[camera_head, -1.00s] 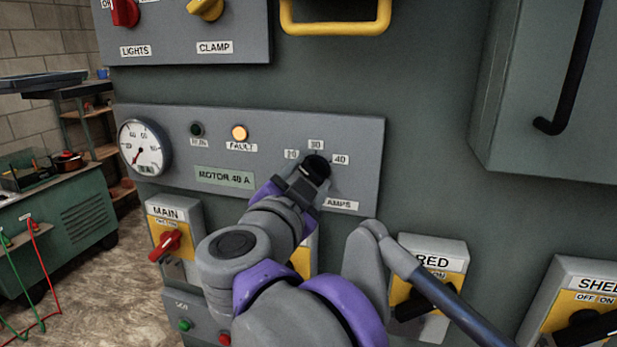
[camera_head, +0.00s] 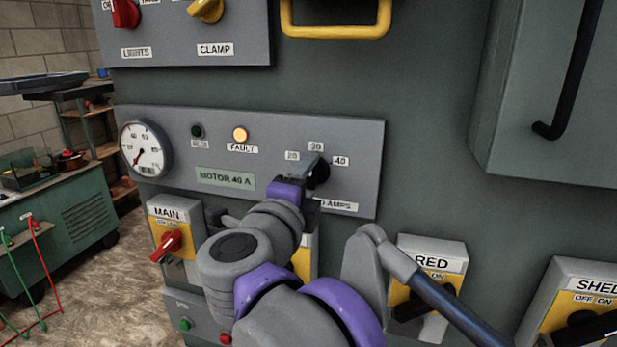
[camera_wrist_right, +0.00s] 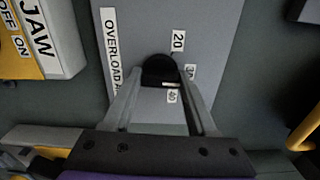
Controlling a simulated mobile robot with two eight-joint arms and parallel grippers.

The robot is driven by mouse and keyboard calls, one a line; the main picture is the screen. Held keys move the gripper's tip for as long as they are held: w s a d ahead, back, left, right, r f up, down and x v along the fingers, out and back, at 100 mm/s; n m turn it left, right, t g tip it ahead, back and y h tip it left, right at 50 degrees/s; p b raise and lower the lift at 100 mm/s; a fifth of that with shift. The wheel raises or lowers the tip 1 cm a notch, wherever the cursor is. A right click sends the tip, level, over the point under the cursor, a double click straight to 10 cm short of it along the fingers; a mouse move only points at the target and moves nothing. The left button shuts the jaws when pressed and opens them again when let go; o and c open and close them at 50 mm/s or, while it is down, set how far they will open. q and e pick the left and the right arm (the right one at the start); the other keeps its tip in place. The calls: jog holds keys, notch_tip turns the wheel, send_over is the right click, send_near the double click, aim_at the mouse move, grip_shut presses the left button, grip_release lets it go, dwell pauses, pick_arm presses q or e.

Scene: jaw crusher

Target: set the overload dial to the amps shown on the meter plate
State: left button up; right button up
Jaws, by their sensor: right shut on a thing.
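The black overload dial (camera_head: 322,173) is on the grey panel, with labels 20, 30 and 40 around it. My right gripper (camera_head: 309,176) is shut on it, partly hiding it. In the right wrist view the two fingers (camera_wrist_right: 161,80) sit on either side of the dial (camera_wrist_right: 158,68). A pale mark on the dial's edge is close to the 40 label (camera_wrist_right: 172,97). The meter plate (camera_head: 225,179) reads MOTOR 40 A, left of the dial. My left gripper is not in view.
The orange FAULT lamp (camera_head: 240,134) is lit; the lamp left of it (camera_head: 197,131) is dark. A round gauge (camera_head: 145,148) is at the panel's left end. A yellow handle (camera_head: 335,25) juts out above.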

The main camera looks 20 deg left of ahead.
jog(key=m, duration=0.5)
jog(key=shift+m, duration=0.3)
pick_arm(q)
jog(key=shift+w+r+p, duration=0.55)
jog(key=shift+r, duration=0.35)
pick_arm(e)
jog(key=m, duration=0.5)
jog(key=shift+m, duration=0.3)
jog(key=o, duration=1.4)
jog(key=shift+c, duration=0.2)
jog(key=shift+s, duration=0.1)
